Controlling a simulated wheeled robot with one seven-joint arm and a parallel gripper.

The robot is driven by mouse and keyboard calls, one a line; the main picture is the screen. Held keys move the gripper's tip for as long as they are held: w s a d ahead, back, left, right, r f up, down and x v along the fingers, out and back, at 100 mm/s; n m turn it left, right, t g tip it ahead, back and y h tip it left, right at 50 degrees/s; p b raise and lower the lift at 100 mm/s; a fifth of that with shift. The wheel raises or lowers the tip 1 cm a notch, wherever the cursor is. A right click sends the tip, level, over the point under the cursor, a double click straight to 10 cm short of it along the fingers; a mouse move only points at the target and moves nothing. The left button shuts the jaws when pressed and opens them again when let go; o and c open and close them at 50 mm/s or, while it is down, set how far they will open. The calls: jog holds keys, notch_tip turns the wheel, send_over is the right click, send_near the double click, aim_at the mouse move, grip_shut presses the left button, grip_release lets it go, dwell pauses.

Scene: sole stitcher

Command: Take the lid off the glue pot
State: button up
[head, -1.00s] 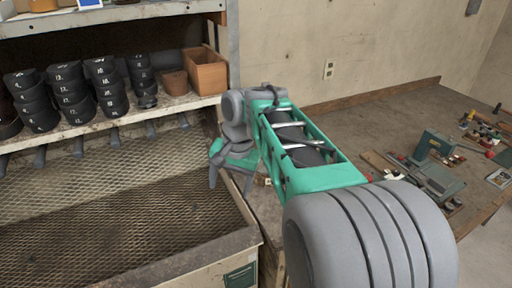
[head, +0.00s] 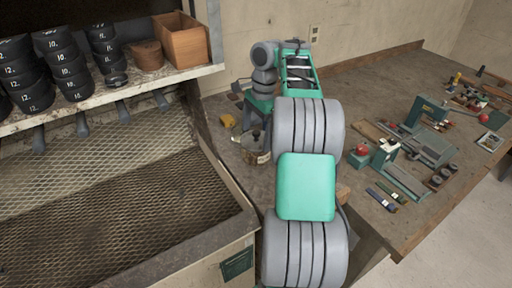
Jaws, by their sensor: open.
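The glue pot (head: 256,157) is a small round pot on the workbench, left of my arm, with a paper-like band on its side. Its lid (head: 244,143) lies on top, pale and shiny, with a dark knob (head: 257,134). My gripper (head: 257,127) points down with its fingers apart, over or just behind the knob. I cannot tell the exact gap between them. Nothing shows between the fingers. My arm hides the right side of the pot's surroundings.
A yellow object (head: 227,121) lies behind the pot. A mesh-floored bay (head: 100,190) with a raised edge is at left, below a shelf with black stacked pieces and a wooden box (head: 181,42). Tools and a green vise-like device (head: 425,135) cover the bench (head: 345,85) at right.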

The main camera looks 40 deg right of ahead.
jog(key=shift+f, duration=0.1)
jog(key=c, duration=1)
jog(key=shift+o, duration=0.2)
